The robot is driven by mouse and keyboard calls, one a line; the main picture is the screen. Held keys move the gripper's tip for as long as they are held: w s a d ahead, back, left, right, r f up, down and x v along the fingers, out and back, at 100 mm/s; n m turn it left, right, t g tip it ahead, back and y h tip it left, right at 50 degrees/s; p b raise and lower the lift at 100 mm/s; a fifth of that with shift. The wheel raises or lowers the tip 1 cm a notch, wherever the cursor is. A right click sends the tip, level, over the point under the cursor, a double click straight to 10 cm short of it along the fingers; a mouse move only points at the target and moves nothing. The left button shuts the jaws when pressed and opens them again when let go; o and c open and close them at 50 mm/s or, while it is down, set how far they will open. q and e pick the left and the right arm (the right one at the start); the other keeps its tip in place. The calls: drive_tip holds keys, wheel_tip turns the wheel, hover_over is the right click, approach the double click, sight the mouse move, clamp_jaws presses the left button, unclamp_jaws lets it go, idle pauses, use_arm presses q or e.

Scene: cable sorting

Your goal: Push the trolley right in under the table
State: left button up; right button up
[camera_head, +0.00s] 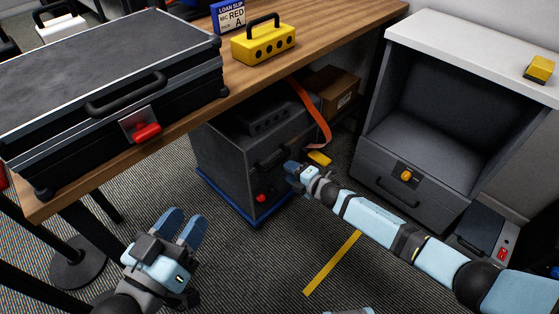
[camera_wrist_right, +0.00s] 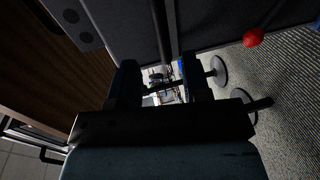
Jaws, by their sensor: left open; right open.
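The trolley is a low blue base (camera_head: 226,203) with a dark grey case (camera_head: 226,165) on it. It stands partly beneath the wooden table (camera_head: 190,120), its near corner showing out past the table edge in the head view. The case has a red knob (camera_head: 261,198), also in the right wrist view (camera_wrist_right: 253,37). My right gripper (camera_head: 290,172) is open beside the case's right-hand face; I cannot tell whether it touches. In the right wrist view its fingers (camera_wrist_right: 160,85) face dark panels. My left gripper (camera_head: 190,228) is open and empty, in front of the trolley and apart from it.
A black case (camera_head: 100,80), a yellow box (camera_head: 264,44) and a loan slip (camera_head: 228,15) are on the table. An orange strap (camera_head: 312,110) hangs near a cardboard box (camera_head: 332,88). A grey cabinet (camera_head: 430,180) stands right. Carpet with a yellow line (camera_head: 332,262) is clear in front.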

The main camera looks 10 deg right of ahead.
use_arm(q)
wheel_tip(320, 180, up, 3)
drive_tip(key=shift+a+f+t+p, duration=0.1)
drive_tip(key=shift+t+p, duration=0.5)
drive_tip(key=shift+p, duration=0.05)
use_arm(e)
drive_tip(key=v, duration=0.5)
drive_tip(key=shift+s+d, duration=0.15)
drive_tip(key=shift+s, duration=0.05)
